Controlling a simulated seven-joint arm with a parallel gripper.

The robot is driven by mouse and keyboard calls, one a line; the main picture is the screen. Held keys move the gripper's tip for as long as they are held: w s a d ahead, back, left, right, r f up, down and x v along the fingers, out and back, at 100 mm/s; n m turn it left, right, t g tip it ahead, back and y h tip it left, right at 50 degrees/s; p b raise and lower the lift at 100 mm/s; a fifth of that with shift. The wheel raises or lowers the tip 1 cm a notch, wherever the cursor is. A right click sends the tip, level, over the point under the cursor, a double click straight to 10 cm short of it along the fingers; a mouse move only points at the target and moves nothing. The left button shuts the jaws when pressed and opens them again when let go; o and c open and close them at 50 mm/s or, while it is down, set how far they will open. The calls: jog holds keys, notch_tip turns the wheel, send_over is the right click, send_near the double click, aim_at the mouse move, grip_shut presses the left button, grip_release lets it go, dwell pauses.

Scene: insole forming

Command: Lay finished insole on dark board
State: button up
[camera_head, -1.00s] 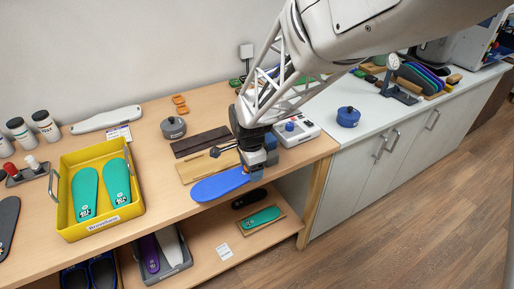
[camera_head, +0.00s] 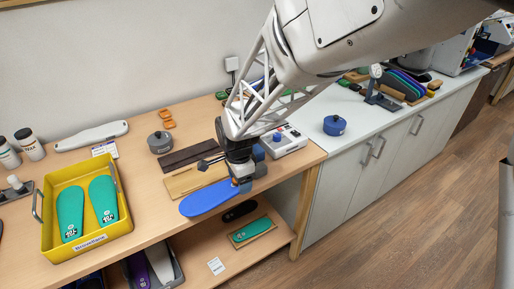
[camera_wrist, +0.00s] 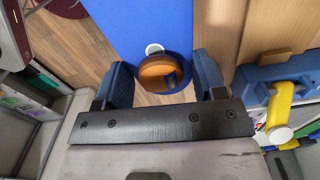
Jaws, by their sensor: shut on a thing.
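A blue insole (camera_head: 205,199) is held in my gripper (camera_head: 242,180) by its right end, over the front edge of the wooden table. In the wrist view, the blue insole (camera_wrist: 150,22) lies between the two blue fingers of my gripper (camera_wrist: 164,75), with an orange round patch at its end. The dark board (camera_head: 190,152) lies on the table behind the insole, left of the gripper, with nothing on it. A light wooden board (camera_head: 190,182) with a dark-handled tool lies between them.
A yellow tray (camera_head: 120,226) with two green insoles stands at the left. A grey lidded pot (camera_head: 160,142) is behind the dark board, and a white device (camera_head: 285,140) is right of my gripper. A lower shelf (camera_head: 200,272) holds another green insole.

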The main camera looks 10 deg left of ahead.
jog(key=shift+r, duration=2.3)
jog(key=shift+w, duration=0.1)
send_near(209, 146)
jog(key=shift+s+d+f, duration=0.1)
jog(key=shift+s+d, duration=0.05)
jog(key=shift+s, duration=0.15)
jog(key=shift+w+a+f, duration=0.1)
jog(key=shift+w+a, duration=0.15)
jog(key=shift+f, duration=0.15)
jog(key=shift+f, duration=2.95)
jog(key=shift+f, duration=0.4)
